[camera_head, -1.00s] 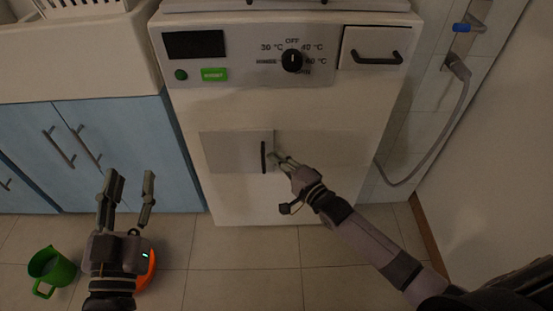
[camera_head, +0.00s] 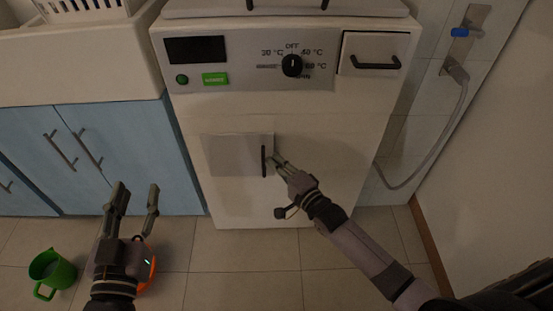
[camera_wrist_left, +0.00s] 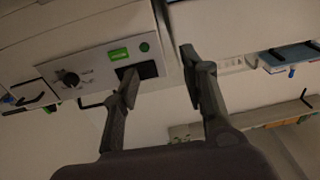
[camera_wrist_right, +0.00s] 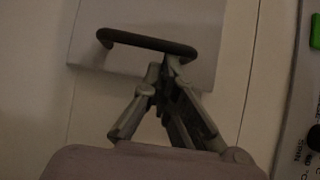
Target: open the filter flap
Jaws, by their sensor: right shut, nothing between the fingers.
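The filter flap (camera_head: 228,157) is a pale square panel low on the front of a white washing machine (camera_head: 240,208). Its dark upright bar handle (camera_head: 264,161) is on its right edge. The flap looks closed or nearly so; I cannot tell if there is a slight gap. My right gripper (camera_head: 277,162) is shut and empty, its fingertips just right of the handle. In the right wrist view the fingertips (camera_wrist_right: 166,72) are at one end of the handle (camera_wrist_right: 148,42); contact is unclear. My left gripper (camera_head: 136,190) is open and empty, in front of the blue cabinet.
The machine's panel has a knob (camera_head: 292,65) and a drawer (camera_head: 376,55) above the flap. A blue cabinet (camera_head: 130,140) stands left. A green mug (camera_head: 52,271) and a partly hidden orange object (camera_head: 150,268) are on the floor. A shower hose (camera_head: 455,120) hangs right.

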